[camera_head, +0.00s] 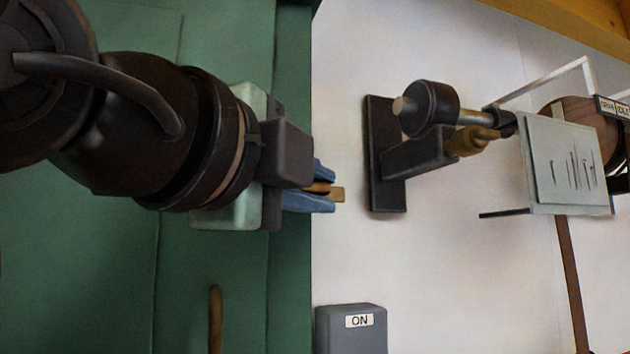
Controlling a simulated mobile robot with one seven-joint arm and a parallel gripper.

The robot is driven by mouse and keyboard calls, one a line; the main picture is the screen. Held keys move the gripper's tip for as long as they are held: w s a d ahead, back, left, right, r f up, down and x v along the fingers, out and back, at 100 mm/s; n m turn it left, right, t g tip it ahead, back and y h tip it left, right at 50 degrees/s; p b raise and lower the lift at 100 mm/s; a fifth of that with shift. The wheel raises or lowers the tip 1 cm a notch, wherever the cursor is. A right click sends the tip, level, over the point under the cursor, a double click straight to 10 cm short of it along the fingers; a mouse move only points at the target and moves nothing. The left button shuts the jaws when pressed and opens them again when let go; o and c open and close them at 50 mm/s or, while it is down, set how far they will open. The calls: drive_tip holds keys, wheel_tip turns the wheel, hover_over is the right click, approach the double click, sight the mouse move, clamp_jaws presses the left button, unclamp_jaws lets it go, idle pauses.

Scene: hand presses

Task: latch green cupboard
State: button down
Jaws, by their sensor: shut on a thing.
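The green cupboard (225,265) fills the left side of the view, and its right edge meets a pale wall. My gripper (322,192) is in front of that edge, with its blue fingers pointing right. The fingers are shut on a small wooden piece (338,194), whose end sticks out past the fingertips. It may be the cupboard's latch, but the fingers and my gripper's body hide where it is attached. An upright wooden bar (215,320), perhaps a handle, shows on the cupboard below my gripper.
A dark bracket (385,160) with a roller and brass-coloured part is on the pale wall to the right. Farther right are a grey panel (563,165) and a round wooden part (580,118). A grey box (350,335) labelled ON is below my gripper.

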drive_tip(key=shift+w+a+r, duration=0.1)
drive_tip(key=shift+a, duration=0.15)
